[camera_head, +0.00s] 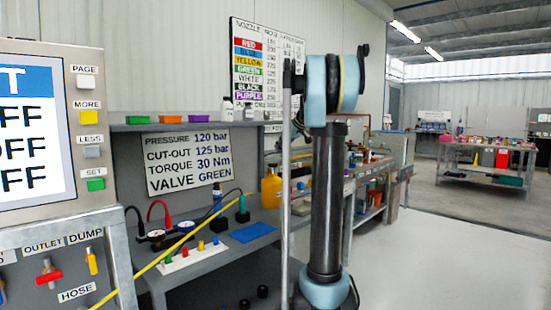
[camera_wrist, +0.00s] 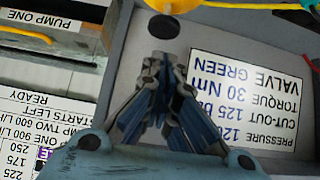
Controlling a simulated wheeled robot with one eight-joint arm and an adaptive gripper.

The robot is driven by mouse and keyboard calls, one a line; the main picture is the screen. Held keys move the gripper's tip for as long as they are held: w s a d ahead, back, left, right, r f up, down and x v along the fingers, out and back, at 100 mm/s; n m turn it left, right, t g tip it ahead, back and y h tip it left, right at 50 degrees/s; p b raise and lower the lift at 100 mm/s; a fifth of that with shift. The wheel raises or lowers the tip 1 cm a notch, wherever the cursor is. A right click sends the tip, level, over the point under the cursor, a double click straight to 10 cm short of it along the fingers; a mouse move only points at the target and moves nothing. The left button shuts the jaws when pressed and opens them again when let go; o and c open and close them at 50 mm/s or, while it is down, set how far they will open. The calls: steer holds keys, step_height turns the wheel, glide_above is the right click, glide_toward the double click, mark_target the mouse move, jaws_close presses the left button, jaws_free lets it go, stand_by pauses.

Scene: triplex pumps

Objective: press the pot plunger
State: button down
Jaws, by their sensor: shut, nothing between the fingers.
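My gripper (camera_wrist: 163,62) is in the wrist view, its fingers drawn together and empty. Just beyond the fingertips is a dark round knob-like piece (camera_wrist: 162,27), with a yellow part (camera_wrist: 172,5) cut off by the top edge. I cannot tell whether this is the pot plunger, or whether the fingertips touch it. In the head view my gripper does not show; my arm's upright links fill the middle. No plunger can be told for certain in that view.
A grey bench (camera_head: 215,262) holds gauges, a blue mat (camera_head: 252,232) and a white strip (camera_head: 193,257) with coloured pegs. A shelf (camera_head: 190,126) carries small coloured bins. A control panel (camera_head: 60,140) is close at left. The floor (camera_head: 440,260) at right is clear.

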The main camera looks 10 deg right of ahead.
steer(key=shift+v, duration=1.85)
steer(key=s+a+f+m+g+h, duration=0.1)
steer(key=s+a+f, duration=0.1)
steer(key=s+f, duration=0.5)
steer(key=s+a+f+m+g, duration=0.1)
steer(key=s+a+f, duration=0.1)
steer(key=s, duration=0.8)
steer(key=s+a+f+m+g+h, duration=0.1)
steer(key=s+a+f, duration=0.1)
steer(key=s+f, duration=0.5)
steer(key=s+d+f+m+g+h, duration=0.1)
steer(key=s+f+m, duration=0.1)
steer(key=s+f, duration=0.8)
steer(key=s+d+f+m+g+h, duration=0.1)
steer(key=s+f+m+h, duration=0.1)
steer(key=s+f, duration=0.8)
steer(key=s, duration=0.6)
steer(key=shift+s+f, duration=0.35)
